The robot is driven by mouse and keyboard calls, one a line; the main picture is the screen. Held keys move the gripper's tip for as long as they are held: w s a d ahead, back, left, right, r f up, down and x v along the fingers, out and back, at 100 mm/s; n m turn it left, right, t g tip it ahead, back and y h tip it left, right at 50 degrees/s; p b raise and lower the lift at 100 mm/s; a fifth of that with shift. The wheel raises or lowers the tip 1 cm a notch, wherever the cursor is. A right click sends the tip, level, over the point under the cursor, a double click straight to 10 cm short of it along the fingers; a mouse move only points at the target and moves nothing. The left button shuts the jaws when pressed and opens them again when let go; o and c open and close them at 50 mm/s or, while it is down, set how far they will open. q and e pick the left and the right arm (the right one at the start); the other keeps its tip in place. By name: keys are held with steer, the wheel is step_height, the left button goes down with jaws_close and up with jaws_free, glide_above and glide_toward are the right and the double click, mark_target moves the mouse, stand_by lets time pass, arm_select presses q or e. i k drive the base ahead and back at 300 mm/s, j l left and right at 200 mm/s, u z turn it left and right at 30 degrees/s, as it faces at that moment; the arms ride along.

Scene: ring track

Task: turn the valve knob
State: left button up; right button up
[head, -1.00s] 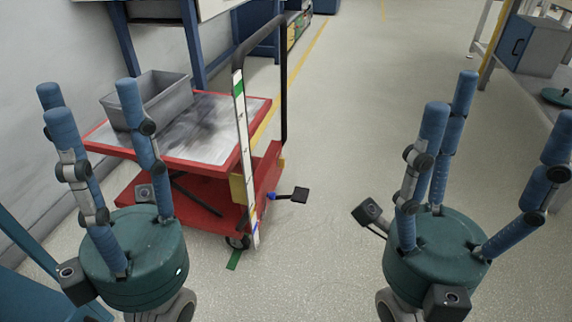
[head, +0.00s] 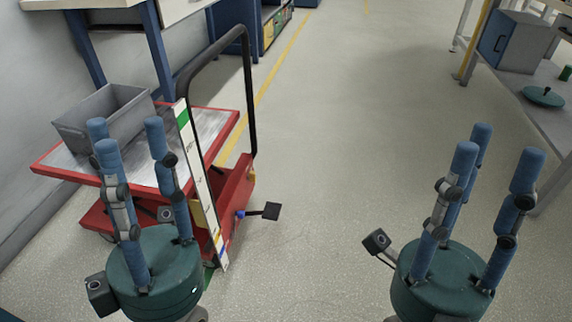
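I cannot make out a valve knob for certain. A dark green round disc with a small upright stub (head: 543,97) lies on the grey shelf at the right; I cannot tell whether it is the knob. My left gripper (head: 128,138) is in front of the red cart, its blue fingers apart and nothing between them. My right gripper (head: 498,152) is over the floor at the lower right, fingers apart and empty, well short of the disc.
A red cart (head: 222,135) with a black handle and a grey bin (head: 125,108) stands at the left. A blue-grey cabinet (head: 518,42) stands on the grey shelf (head: 553,122) at the right. The floor (head: 325,120) between is clear.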

mark_target(251, 175)
steer(key=i+l+z, duration=0.4)
steer(key=i+z, duration=0.2)
steer(key=i, duration=0.15)
steer(key=i+z, duration=0.3)
steer(key=i+l+u, duration=0.1)
steer(key=i+u, duration=0.15)
steer(key=i, duration=0.25)
steer(key=i+l+u, duration=0.25)
steer(key=i, duration=0.25)
steer(key=i+l+u, duration=0.1)
steer(key=u, duration=0.3)
steer(key=i+l+u, duration=0.25)
steer(key=u, duration=0.15)
steer(key=i+l+u, duration=0.2)
steer(key=u, duration=0.2)
steer(key=i+l+u, duration=0.15)
steer(key=l+u, duration=0.5)
steer(key=u, duration=0.15)
steer(key=l+u, duration=0.65)
steer(key=l, duration=0.2)
steer(key=i, duration=0.05)
